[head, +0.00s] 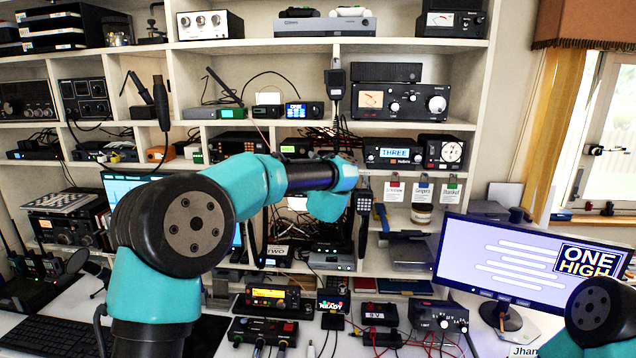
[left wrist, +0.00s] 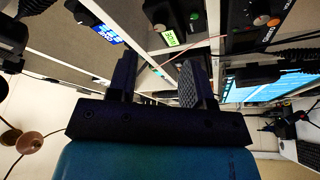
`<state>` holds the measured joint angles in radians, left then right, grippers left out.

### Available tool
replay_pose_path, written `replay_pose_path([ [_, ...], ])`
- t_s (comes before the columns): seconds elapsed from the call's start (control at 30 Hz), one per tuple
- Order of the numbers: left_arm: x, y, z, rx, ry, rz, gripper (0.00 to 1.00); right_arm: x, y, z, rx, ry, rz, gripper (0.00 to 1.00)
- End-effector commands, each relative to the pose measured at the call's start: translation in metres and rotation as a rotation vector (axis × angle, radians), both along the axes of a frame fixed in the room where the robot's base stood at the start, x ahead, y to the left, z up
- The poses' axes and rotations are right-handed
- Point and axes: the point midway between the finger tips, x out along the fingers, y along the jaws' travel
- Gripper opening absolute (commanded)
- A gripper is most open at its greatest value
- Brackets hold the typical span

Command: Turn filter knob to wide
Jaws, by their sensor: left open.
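No knob label reading "filter" or "wide" is legible, so I cannot tell which knob is the filter knob. My left gripper (left wrist: 160,78) is open and empty in the left wrist view. Its fingers point at the shelf fronts, near a small radio with a green display (left wrist: 171,39). A dark unit with an orange knob (left wrist: 273,21) is to the right there. In the head view my arm hides the left fingers.
White shelves (head: 440,45) full of radios stand at the back. A radio with a blue "THREE" display (head: 394,154) is right of my left arm. Hanging microphones and cables cross the cubby fronts. A monitor (head: 480,250) stands at the right, and the desk holds several boxes.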

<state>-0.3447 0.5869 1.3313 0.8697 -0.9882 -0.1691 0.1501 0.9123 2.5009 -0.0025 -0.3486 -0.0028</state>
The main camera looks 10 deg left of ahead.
Motion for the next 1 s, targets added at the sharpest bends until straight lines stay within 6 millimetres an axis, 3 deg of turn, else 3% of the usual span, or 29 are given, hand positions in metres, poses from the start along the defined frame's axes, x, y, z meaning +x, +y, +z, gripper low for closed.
replay_pose_path([
  [0.5, -0.075, -0.039, -0.014, 0.001, -0.001, -0.002, 0.46, 0.000, 0.000, 0.000, 0.000, 0.000, 0.000, 0.00],
  [1.0, -0.082, -0.042, -0.018, 0.002, 0.002, -0.004, 0.46, 0.000, 0.000, 0.000, 0.000, 0.000, 0.000, 0.00],
])
